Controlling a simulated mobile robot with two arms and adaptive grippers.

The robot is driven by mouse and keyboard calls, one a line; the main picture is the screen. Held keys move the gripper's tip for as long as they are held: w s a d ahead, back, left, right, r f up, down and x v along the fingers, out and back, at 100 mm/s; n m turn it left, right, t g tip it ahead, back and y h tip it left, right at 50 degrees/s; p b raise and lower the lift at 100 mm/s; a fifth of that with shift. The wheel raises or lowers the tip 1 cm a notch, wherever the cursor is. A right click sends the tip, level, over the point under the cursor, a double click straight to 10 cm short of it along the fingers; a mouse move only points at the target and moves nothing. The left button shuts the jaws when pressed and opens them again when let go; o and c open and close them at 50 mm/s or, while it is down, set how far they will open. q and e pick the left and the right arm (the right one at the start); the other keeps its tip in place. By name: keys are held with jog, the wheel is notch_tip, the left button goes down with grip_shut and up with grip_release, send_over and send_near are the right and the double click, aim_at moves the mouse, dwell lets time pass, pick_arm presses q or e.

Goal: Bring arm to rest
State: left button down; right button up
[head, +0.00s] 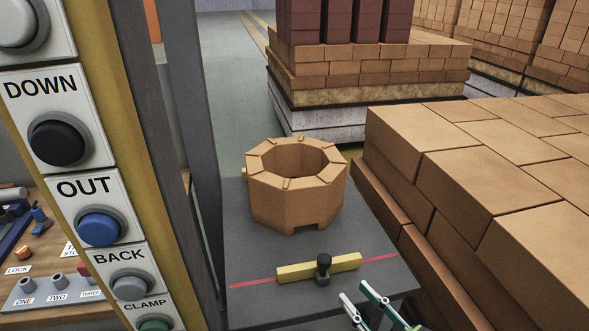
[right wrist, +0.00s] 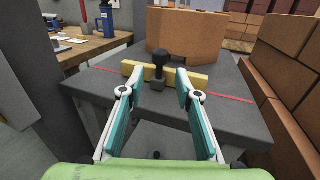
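My right gripper (head: 367,303) shows at the bottom of the head view, by the front edge of the grey table (head: 250,258). In the right wrist view its two teal-padded fingers (right wrist: 158,90) stand wide apart with nothing between the pads. Beyond the fingertips is a yellow bar (head: 295,271) with a black knob (head: 323,262), lying along a red line on the table. The bar also shows in the right wrist view (right wrist: 195,80). An octagonal brick ring (head: 296,190) stands farther back on the table. My left gripper is in neither view.
Stacked tan bricks (head: 480,160) rise close along the table's right side. A panel with DOWN, OUT (head: 98,226), BACK and CLAMP buttons stands at left. Behind it is a wooden bench (head: 60,215) with small switches. A brick pallet (head: 370,75) stands at the back.

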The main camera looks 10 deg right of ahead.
jog(key=d+m+g+h, duration=0.1)
jog(key=d+m+h, duration=0.95)
jog(key=m, duration=0.95)
jog(key=s+d+f+m+g+h, duration=0.1)
jog(key=s+f+m+g+h, duration=0.1)
jog(key=s+f+m+g, duration=0.45)
jog(key=s+a+f+m+g+y, duration=0.65)
jog(key=s+a+m, duration=0.25)
jog(key=a+m, duration=0.3)
jog(key=s+f, duration=0.3)
jog(key=f, duration=2.4)
jog(key=s+d+f+g, duration=0.2)
jog(key=s+f, duration=1.4)
jog(key=shift+s+d+n, duration=0.4)
jog(key=shift+n, duration=0.05)
